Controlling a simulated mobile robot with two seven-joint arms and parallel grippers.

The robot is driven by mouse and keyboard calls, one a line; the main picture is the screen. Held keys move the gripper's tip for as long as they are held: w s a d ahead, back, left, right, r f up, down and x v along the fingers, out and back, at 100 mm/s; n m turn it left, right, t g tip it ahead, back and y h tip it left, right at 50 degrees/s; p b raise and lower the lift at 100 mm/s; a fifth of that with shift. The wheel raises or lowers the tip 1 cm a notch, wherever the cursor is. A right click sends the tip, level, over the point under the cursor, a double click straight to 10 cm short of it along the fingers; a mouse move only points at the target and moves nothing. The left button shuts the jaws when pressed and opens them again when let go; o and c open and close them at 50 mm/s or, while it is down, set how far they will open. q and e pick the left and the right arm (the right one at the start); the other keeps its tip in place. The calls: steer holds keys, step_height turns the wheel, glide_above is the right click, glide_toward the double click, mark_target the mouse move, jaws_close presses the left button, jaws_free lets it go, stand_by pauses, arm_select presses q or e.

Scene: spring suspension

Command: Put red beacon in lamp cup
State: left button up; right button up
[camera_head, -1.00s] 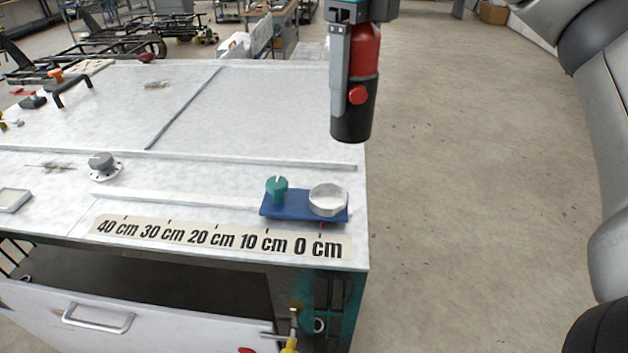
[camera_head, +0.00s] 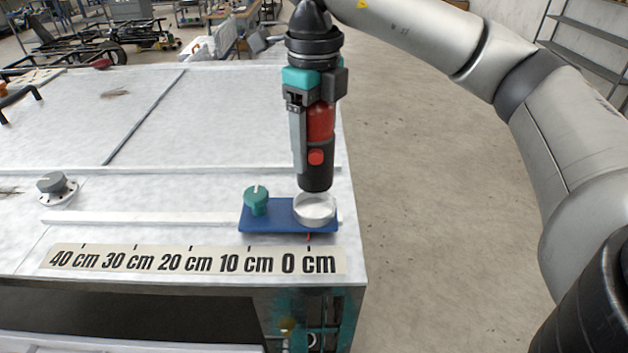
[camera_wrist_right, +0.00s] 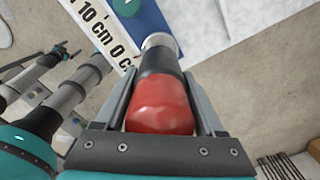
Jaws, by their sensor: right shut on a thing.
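The red beacon (camera_head: 320,122) has a red top, a black lower body and a round red button. My right gripper (camera_head: 307,135) is shut on it and holds it upright. The lamp cup (camera_head: 315,209) is a white round cup on the right end of a blue plate (camera_head: 275,228). In the head view the beacon's black bottom is just above the cup's far rim; whether they touch I cannot tell. In the right wrist view the beacon (camera_wrist_right: 160,105) sits between both fingers and hides most of the cup (camera_wrist_right: 158,41).
A green knob (camera_head: 256,200) stands on the blue plate left of the cup. A printed centimetre scale (camera_head: 195,260) lies in front. A grey knob (camera_head: 52,184) is at the left. The table's right edge is close to the cup.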

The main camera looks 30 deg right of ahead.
mark_target(314, 110)
steer(key=shift+f+p, duration=0.3)
steer(key=shift+f, duration=3.05)
steer(key=o, duration=1.5)
step_height(314, 110, up, 12)
steer(key=shift+r+b, duration=0.1)
steer(key=shift+b, duration=0.2)
